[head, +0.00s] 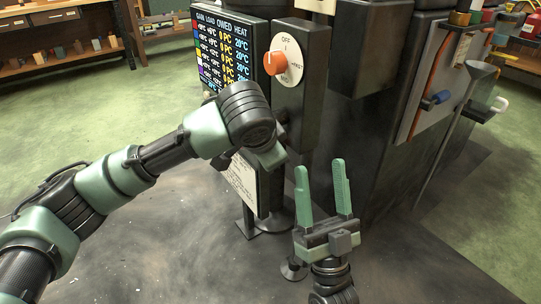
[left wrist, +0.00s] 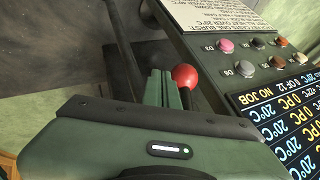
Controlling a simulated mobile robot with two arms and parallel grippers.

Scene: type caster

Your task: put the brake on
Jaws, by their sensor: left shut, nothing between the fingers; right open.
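A red ball knob (left wrist: 185,76) shows in the left wrist view, right beside my left fingertips; whether it is the brake's handle I cannot tell. My left gripper (left wrist: 160,85) is shut with nothing between its fingers. Whether the fingers touch the knob is not clear. In the head view the left arm's wrist hides the knob and most of that gripper, in front of the machine's panel post. My right gripper (head: 320,166) is open and empty, its fingers pointing up, low in front of the dark machine (head: 355,130).
An orange dial (head: 276,64) on a white plate sits on the post, right of a lit display board (head: 222,50). Several coloured buttons, one pink (left wrist: 226,46), line the panel. A funnel (head: 480,72) is at the right. The floor (head: 420,265) at front right is clear.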

